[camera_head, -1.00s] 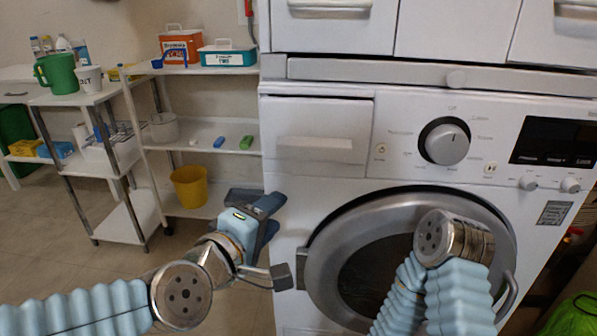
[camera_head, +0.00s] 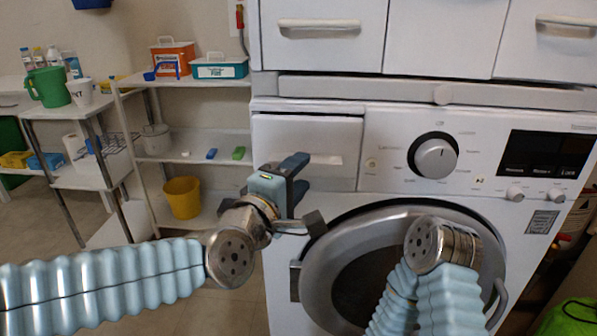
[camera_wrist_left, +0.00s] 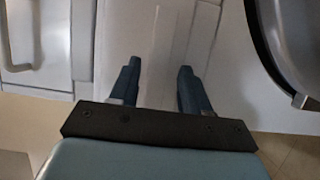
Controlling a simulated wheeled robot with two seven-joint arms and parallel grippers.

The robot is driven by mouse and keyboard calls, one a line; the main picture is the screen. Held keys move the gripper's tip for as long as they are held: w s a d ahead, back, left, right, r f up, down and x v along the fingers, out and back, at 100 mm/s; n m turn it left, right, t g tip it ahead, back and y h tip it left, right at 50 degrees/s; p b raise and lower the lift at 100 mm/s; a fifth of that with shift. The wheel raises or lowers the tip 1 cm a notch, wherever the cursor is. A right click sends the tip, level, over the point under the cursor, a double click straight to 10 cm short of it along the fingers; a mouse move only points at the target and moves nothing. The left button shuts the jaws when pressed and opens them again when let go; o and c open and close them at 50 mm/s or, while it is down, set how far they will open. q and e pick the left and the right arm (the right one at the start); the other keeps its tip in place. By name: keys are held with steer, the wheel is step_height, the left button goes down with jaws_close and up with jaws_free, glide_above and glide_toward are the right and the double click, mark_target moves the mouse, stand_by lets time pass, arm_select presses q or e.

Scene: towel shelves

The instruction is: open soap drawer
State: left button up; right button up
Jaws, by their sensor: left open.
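The soap drawer (camera_head: 290,138) is the white panel at the upper left of the washing machine front, and it looks shut. A pale handle lip (camera_head: 326,159) runs along its lower part. My left gripper (camera_head: 303,174) is open in front of the drawer's lower edge, its dark fingers one above the other. In the left wrist view the open left gripper (camera_wrist_left: 159,76) has a pale strip of the drawer front (camera_wrist_left: 165,40) ahead, between its fingers. I cannot tell whether a finger touches it. My right gripper is not visible; only my right arm shows.
The round washer door (camera_head: 335,245) lies below and right of the left gripper. The control knob (camera_head: 436,156) is right of the drawer. White cabinet drawers (camera_head: 320,50) are above. A shelf (camera_head: 215,138) with boxes and a yellow bucket (camera_head: 183,197) stands at left.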

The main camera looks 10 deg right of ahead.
arm_select(q)
steer(key=shift+w+d, duration=0.2)
steer(key=shift+w, duration=0.1)
jaws_close()
steer(key=shift+f, duration=0.1)
